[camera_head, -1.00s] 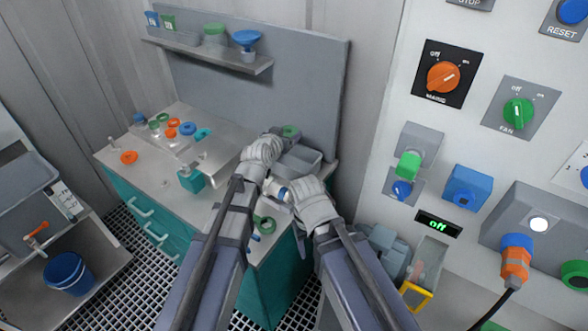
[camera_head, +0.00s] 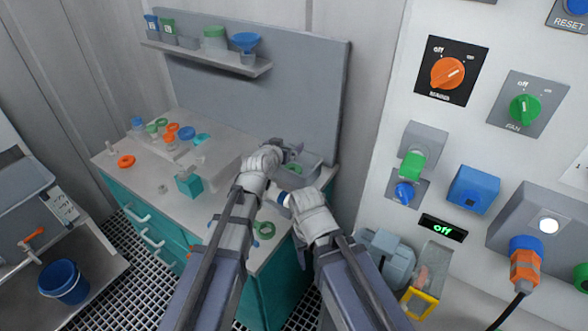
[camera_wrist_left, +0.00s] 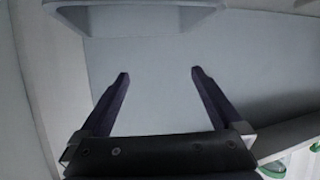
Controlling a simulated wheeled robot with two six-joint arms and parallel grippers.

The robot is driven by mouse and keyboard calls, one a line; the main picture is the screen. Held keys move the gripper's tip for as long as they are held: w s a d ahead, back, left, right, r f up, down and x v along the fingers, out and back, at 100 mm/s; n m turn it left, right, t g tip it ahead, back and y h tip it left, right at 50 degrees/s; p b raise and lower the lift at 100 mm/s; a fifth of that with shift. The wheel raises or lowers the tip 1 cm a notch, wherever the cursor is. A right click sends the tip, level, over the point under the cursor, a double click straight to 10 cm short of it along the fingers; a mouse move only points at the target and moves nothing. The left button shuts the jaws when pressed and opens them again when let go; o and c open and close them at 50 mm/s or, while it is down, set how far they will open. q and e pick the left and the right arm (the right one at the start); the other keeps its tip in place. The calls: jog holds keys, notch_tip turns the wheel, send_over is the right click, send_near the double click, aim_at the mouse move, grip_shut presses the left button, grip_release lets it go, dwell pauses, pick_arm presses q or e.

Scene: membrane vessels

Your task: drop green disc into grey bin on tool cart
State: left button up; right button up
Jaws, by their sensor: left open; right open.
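The green disc (camera_head: 294,169) shows inside the grey bin (camera_head: 316,172) at the back right corner of the tool cart (camera_head: 150,185). My left gripper (camera_head: 293,150) is open and empty just above the bin. In the left wrist view its two fingers (camera_wrist_left: 158,80) stand apart with nothing between them, and a pale grey rim (camera_wrist_left: 75,20) shows beyond. My right gripper (camera_head: 284,198) is open near the front of the bin, low over the cart top. A small blue and white piece shows at its tips; I cannot tell whether they touch it.
A green ring (camera_head: 266,228) lies on the cart's right part. A shelf (camera_head: 215,57) with containers is behind. The control panel (camera_head: 480,130) stands close on the right.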

pick_arm(q)
jog(key=p+v, duration=0.3)
jog(key=v, duration=0.4)
jog(key=shift+s, duration=0.35)
jog(key=shift+a, duration=0.1)
